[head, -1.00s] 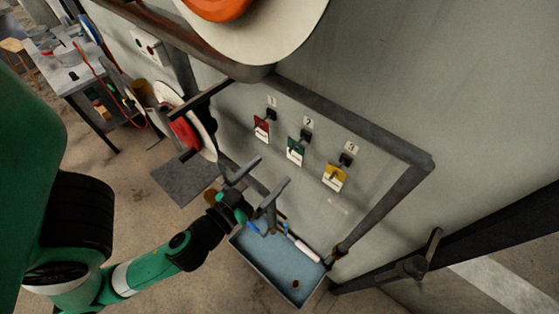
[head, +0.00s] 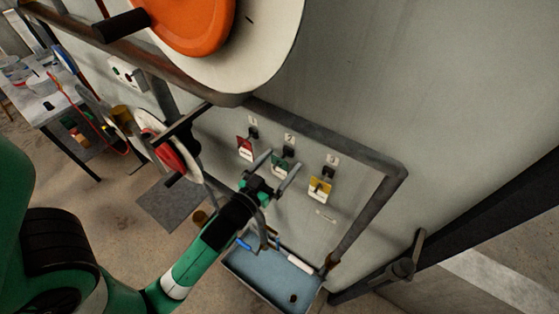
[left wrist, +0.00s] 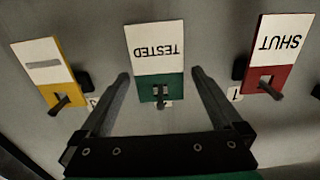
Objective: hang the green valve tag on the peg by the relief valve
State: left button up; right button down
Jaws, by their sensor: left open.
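The green valve tag (head: 281,168), with a white part, hangs on the middle hook of the wall panel, under the label 2. In the left wrist view the green tag (left wrist: 158,62) appears upside down, its white part reading TESTED. My left gripper (head: 280,162) is open in front of it. In the left wrist view the two fingers of my left gripper (left wrist: 160,75) stand one on each side of the tag, with gaps. I cannot make out the relief valve or its peg. My right gripper is not in view.
A red tag (head: 245,147) reading SHUT and a yellow tag (head: 320,188) hang on the hooks either side. A grey pipe frame (head: 330,140) surrounds the hooks. A blue tray (head: 262,278) with small items lies below. A large orange and white wheel (head: 205,30) is above.

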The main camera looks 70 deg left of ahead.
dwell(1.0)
pick_arm(q)
jog(key=shift+c, duration=0.2)
jog(key=c, duration=1.4)
jog(key=shift+r, duration=0.1)
jog(key=shift+c, duration=0.2)
jog(key=shift+r, duration=0.1)
jog(key=shift+s+d, duration=0.15)
jog(key=shift+b+v, duration=0.45)
jog(key=shift+v, duration=1.15)
